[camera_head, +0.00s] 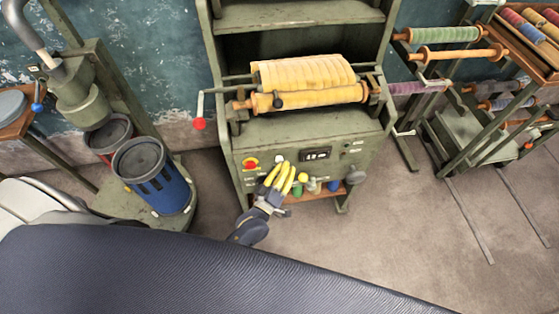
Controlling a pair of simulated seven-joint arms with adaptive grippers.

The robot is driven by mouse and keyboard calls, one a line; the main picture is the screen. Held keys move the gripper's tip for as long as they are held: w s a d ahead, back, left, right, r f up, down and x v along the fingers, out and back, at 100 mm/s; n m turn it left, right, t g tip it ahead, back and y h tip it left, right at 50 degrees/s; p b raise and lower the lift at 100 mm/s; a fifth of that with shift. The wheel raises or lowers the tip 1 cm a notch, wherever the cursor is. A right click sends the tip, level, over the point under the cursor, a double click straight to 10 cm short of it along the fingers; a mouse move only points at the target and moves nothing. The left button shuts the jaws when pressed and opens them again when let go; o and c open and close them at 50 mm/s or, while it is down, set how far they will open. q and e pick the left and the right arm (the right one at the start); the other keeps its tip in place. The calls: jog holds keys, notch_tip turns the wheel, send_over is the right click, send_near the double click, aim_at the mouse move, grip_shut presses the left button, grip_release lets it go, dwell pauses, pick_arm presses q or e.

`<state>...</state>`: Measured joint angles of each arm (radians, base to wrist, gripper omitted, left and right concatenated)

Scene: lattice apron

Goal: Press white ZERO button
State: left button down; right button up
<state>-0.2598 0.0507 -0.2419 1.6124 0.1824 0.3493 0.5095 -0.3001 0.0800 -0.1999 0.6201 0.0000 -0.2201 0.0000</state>
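The green machine's front panel (345,164) carries a small white button (279,159), a red button on a yellow plate (251,163) to its left and a dark display (316,154) to its right. Lettering is too small to read. My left gripper (282,166) is in front of the panel, its yellow fingers pointing up with their tips just below the white button. Whether they touch it cannot be told. The fingers lie close side by side; nothing is seen held. My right gripper is not in view.
Above the panel sits a roller with yellow material (305,78) and a red-knobbed crank (199,124). A blue bin (155,178) stands at left. Small coloured containers (313,187) sit below the panel. Spool racks (450,34) stand at right. Floor at right is mostly clear.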

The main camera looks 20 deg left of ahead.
pick_arm(q)
jog(key=shift+w+a, duration=0.2)
jog(key=shift+w, duration=0.25)
dwell(0.7)
jog(key=shift+s, duration=0.1)
dwell(0.3)
jog(key=shift+s+d, duration=0.4)
jog(key=shift+s, duration=0.3)
jog(key=shift+s, duration=0.1)
jog(key=shift+s+d, duration=0.4)
jog(key=shift+s, duration=0.3)
jog(key=shift+s+d, duration=0.35)
jog(key=shift+s, duration=0.4)
jog(key=shift+s+d, duration=0.4)
jog(key=shift+s, duration=0.3)
